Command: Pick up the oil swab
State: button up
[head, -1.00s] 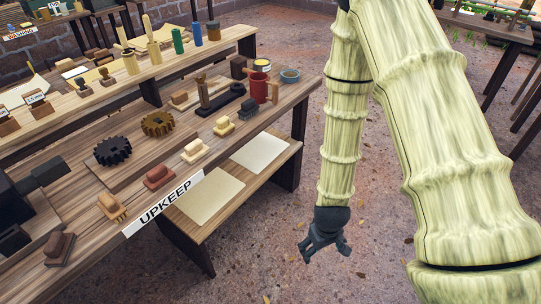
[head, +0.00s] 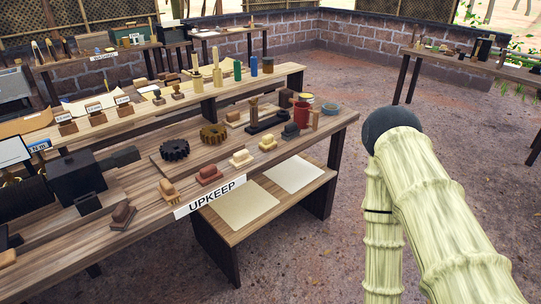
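The oil swab is not something I can single out for certain among the small tools on the upkeep table (head: 90,236). Along its front stand a dark brown block (head: 122,214), a tan brush-like piece (head: 170,191), a red-brown block (head: 208,174), two cream pieces (head: 241,158) and a dark piece (head: 290,130). A red can (head: 301,114) with a light wooden upright piece beside it stands near the right end, by a blue bowl (head: 331,109). My arm hangs to the right, apart from the table. My gripper is outside the head view.
A black gear (head: 174,149) and a brown gear (head: 213,134) lie mid-table. A lower shelf (head: 246,222) with pale sheets juts out below the front. A raised back shelf (head: 290,72) holds bottles and stamps. The ground right of the table is clear; another table (head: 475,57) stands far right.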

aim_at(268, 144)
jog(key=u, duration=0.7)
jog(key=i, duration=1)
jog(key=z, duration=0.05)
